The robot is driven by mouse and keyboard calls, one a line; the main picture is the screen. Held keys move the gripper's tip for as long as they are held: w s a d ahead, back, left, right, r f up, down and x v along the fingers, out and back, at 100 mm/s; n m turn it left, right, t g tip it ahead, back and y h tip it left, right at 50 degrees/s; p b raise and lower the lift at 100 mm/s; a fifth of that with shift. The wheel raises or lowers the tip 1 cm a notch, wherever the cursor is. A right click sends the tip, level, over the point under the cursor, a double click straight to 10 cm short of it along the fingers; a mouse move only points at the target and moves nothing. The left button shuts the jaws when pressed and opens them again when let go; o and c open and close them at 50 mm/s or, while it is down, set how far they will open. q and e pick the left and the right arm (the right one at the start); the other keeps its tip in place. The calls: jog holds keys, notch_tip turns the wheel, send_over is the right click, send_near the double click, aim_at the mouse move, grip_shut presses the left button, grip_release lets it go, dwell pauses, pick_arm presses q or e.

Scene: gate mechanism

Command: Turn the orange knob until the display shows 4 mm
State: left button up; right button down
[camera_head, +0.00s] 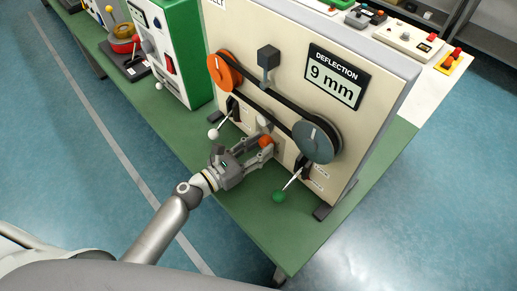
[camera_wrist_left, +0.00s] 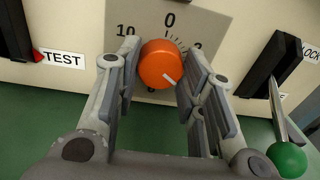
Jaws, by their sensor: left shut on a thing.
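The orange knob (camera_head: 266,141) sits low on the front of the cream panel (camera_head: 283,40). In the left wrist view the knob (camera_wrist_left: 161,64) has a white pointer mark aimed to the lower right, with a numbered dial plate (camera_wrist_left: 200,30) behind it. My left gripper (camera_head: 258,145) is shut on the knob, one finger on each side. The display (camera_head: 336,77) reads "DEFLECTION 9 mm". My right gripper is in neither view.
An orange pulley (camera_head: 225,71) and a grey pulley (camera_head: 316,141) are joined by a dark belt above the knob. A white-tipped lever (camera_head: 213,134) and a green-tipped lever (camera_head: 279,196) stick out on either side. A green machine (camera_head: 185,45) stands to the left.

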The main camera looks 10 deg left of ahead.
pick_arm(q)
jog(key=m+b, duration=0.1)
jog(key=m, duration=0.2)
jog(key=shift+m, duration=0.4)
jog(key=m+b, duration=0.1)
jog(key=m, duration=0.2)
jog(key=shift+y, duration=0.3)
jog(key=m+b, duration=0.1)
jog(key=m, duration=0.2)
jog(key=shift+m, duration=0.4)
jog(key=m+b, duration=0.1)
jog(key=m, duration=0.2)
jog(key=shift+r+y, duration=0.1)
jog(key=shift+y, duration=0.3)
jog(key=m, duration=0.6)
jog(key=shift+t, duration=0.4)
jog(key=m+p, duration=0.1)
jog(key=m, duration=0.2)
jog(key=shift+m+y, duration=0.3)
jog(key=shift+m, duration=0.1)
jog(key=shift+s+d+m+p, duration=0.1)
jog(key=shift+m+p, duration=0.3)
jog(key=shift+m, duration=1.3)
